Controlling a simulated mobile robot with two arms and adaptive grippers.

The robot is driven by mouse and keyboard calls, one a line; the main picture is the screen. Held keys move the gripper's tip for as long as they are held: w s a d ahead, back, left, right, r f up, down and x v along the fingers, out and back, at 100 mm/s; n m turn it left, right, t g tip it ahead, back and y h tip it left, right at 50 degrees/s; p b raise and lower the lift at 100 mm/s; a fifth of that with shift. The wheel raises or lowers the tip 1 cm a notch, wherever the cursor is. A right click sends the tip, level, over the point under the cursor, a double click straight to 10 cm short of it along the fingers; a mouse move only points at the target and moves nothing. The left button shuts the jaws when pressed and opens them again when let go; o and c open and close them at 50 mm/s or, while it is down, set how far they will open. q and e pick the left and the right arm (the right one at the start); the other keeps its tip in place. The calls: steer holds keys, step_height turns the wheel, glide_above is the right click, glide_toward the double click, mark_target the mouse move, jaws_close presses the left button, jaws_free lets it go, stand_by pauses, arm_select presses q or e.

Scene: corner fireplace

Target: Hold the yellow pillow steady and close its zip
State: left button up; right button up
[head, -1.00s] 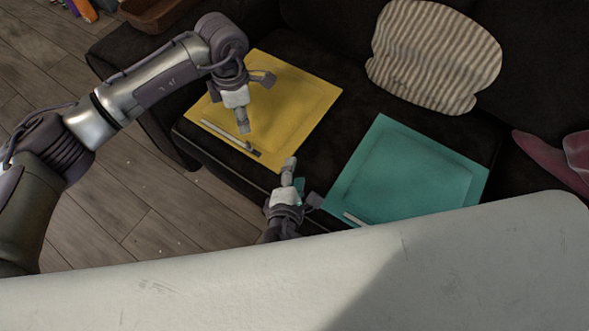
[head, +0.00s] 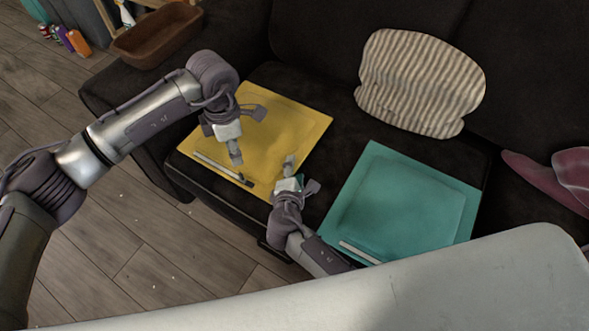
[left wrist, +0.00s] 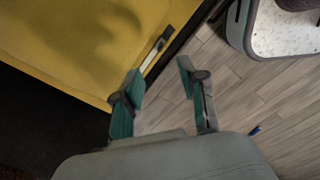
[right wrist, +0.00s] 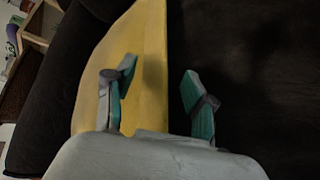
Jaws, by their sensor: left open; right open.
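The yellow pillow (head: 285,125) lies flat on the dark sofa. Its zip (head: 212,166) is a pale strip along the front edge with a dark piece (head: 246,181) at its right end. The strip also shows in the left wrist view (left wrist: 152,57). My left gripper (head: 237,157) is open and empty above the pillow's front part, near the zip. My right gripper (head: 289,172) is open at the pillow's right front corner. In the right wrist view (right wrist: 160,72) one finger is over the yellow fabric and the other over dark sofa. Contact cannot be told.
A teal pillow (head: 405,205) with a pale strip lies to the right. A striped cushion (head: 420,82) leans on the backrest and a dark pink cushion (head: 545,180) is at the far right. A brown basket (head: 158,35) stands behind left. A pale surface (head: 400,295) fills the front.

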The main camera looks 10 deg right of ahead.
mark_target(241, 174)
steer(key=shift+w, duration=0.1)
jaws_close()
arm_select(q)
steer(key=c, duration=0.4)
steer(key=m, duration=0.6)
steer(key=shift+r, duration=0.4)
arm_select(e)
steer(key=shift+f, duration=0.1)
arm_select(q)
step_height(241, 174, down, 12)
steer(key=m, duration=0.4)
steer(key=shift+r+m, duration=0.2)
steer(key=shift+m, duration=0.1)
arm_select(e)
steer(key=shift+d+f, duration=0.1)
